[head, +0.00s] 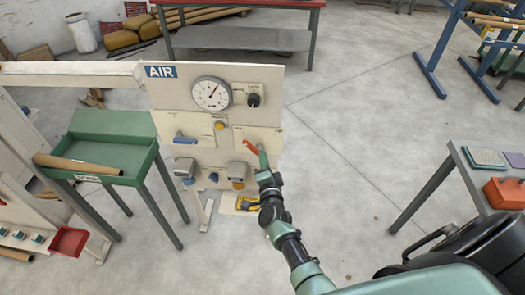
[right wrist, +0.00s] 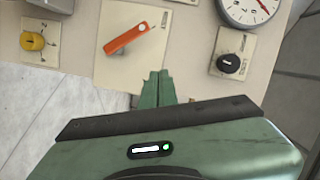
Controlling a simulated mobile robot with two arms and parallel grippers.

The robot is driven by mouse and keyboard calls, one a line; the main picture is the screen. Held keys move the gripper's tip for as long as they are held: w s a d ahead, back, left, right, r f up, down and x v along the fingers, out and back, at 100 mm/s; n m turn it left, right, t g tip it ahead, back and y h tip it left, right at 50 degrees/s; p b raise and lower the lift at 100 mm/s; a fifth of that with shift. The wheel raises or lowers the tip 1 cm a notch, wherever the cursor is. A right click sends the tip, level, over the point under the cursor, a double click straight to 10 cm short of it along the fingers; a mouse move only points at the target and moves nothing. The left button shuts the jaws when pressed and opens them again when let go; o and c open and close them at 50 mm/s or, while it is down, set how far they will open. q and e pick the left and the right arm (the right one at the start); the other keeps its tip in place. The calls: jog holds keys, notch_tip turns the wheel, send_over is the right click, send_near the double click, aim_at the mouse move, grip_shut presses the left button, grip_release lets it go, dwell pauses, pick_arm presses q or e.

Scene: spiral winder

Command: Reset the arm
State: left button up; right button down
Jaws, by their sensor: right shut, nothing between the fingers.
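My right arm reaches up from the lower right in the head view. Its green gripper (head: 262,152) is in front of the AIR panel (head: 190,98), close beside the orange lever handle (head: 251,147). In the right wrist view the two gripper fingertips (right wrist: 157,76) are together with nothing between them. The orange lever (right wrist: 126,38) lies tilted on its cream plate, up and left of the fingertips, with a visible gap. My left gripper is in neither view.
The panel also bears a gauge (head: 212,93), a black knob (head: 254,100), a yellow knob (right wrist: 34,41) and a blue lever (head: 186,140). A green tray table (head: 118,122) stands left. A grey table (head: 455,165) stands right.

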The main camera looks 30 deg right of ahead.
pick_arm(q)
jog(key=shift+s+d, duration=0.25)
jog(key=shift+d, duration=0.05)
pick_arm(e)
jog(key=shift+f, duration=0.1)
